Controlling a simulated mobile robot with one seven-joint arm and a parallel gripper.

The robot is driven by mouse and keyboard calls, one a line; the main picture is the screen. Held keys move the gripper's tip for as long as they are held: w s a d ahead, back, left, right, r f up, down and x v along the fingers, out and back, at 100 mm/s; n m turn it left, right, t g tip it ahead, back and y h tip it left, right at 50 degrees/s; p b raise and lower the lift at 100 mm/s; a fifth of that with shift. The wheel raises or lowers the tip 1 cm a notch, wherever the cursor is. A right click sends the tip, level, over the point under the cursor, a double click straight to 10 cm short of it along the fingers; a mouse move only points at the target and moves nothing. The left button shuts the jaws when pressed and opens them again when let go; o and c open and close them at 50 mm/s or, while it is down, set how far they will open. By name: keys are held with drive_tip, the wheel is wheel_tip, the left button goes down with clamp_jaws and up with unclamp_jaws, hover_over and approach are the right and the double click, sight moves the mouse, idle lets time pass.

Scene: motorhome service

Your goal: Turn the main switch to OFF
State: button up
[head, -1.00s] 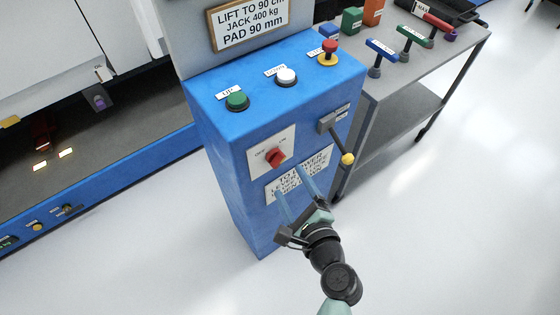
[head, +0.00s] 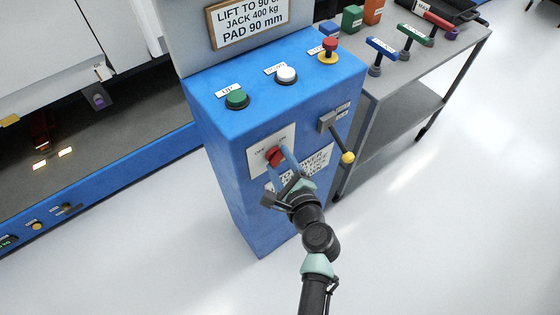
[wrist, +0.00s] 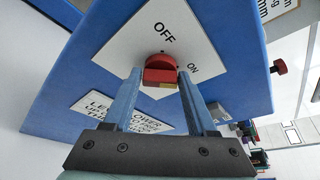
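The red main switch (head: 274,155) sits on a white plate (head: 258,162) marked OFF and ON, on the front of the blue control cabinet (head: 228,190). In the wrist view the switch knob (wrist: 160,69) lies between the tips of my gripper (wrist: 159,78). My gripper also shows in the head view (head: 277,166), at the switch. Its two blue fingers are apart, one on each side of the knob. I cannot tell whether they touch it. The knob's handle points nearer to ON than to OFF in the wrist view.
A green button (head: 236,98), a white button (head: 286,75) and a red mushroom button (head: 329,46) are on the cabinet top. A lever with a yellow ball (head: 347,157) sticks out right of the switch. A grey tool table (head: 400,85) stands at the right.

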clamp_jaws()
drive_tip(key=shift+f+b, duration=0.15)
drive_tip(key=shift+b, duration=0.2)
drive_tip(key=shift+f+n+b, duration=0.15)
drive_tip(key=shift+n+b, duration=0.35)
drive_tip(key=shift+b, duration=0.3)
drive_tip(key=n+t+b, duration=0.2)
drive_tip(key=n+b, duration=0.3)
drive_tip(key=b, duration=0.6)
drive_tip(key=n+t+y+b, duration=0.1)
drive_tip(key=n+b, duration=0.4)
drive_tip(key=b, duration=0.7)
drive_tip(key=n+t+b, duration=0.2)
drive_tip(key=n+b, duration=0.3)
drive_tip(key=b, duration=0.6)
drive_tip(key=shift+f+n+t+y+b, duration=0.3)
drive_tip(key=shift+f+n+t+y, duration=0.1)
drive_tip(key=shift+r+n, duration=0.15)
drive_tip(key=shift+n, duration=0.15)
